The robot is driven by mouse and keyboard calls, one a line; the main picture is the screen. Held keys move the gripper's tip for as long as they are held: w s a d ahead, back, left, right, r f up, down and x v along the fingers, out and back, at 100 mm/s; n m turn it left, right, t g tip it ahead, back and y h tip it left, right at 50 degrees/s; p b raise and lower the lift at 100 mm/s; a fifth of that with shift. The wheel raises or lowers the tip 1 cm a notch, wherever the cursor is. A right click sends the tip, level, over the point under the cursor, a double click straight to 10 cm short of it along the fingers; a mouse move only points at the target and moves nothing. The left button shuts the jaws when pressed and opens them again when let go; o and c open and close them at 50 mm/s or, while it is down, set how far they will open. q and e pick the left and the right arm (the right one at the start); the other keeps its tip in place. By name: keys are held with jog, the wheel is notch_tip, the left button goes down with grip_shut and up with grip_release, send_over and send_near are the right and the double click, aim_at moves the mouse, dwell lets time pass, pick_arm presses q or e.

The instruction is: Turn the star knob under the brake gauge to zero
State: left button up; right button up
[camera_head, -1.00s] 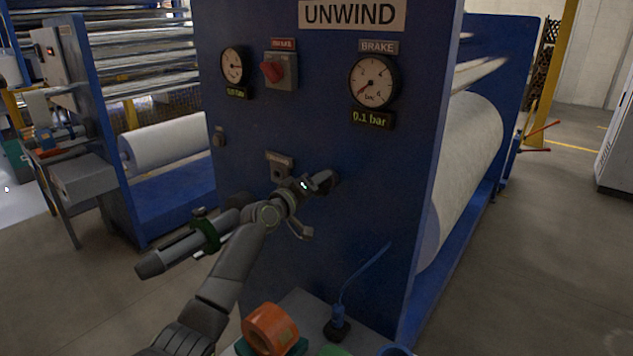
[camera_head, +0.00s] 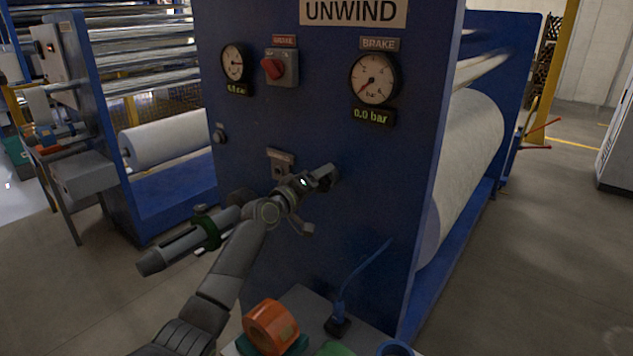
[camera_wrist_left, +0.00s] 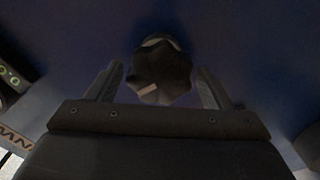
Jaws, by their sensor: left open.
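The brake gauge (camera_head: 374,78) is a round white dial with a red needle at its low end. The display (camera_head: 373,116) under it reads 0.0 bar. The star knob (camera_wrist_left: 161,74) is black with a pale mark, and shows between my left gripper's fingers in the left wrist view. In the head view my gripper hides most or all of the knob. My left gripper (camera_head: 328,177) is at the blue panel below the gauge; its open fingers (camera_wrist_left: 160,88) stand apart on either side of the knob, with gaps visible. My right gripper is not in view.
The blue unwind panel (camera_head: 300,120) carries a second gauge (camera_head: 235,63) and a red switch (camera_head: 273,69). Below stands a surface with an orange roll (camera_head: 271,327) and a blue cable (camera_head: 357,277). A white film roll (camera_head: 470,155) lies right of the panel.

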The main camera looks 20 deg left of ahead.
pick_arm(q)
jog(key=b+v, duration=0.3)
jog(key=v, duration=1.4)
jog(key=shift+s, duration=0.2)
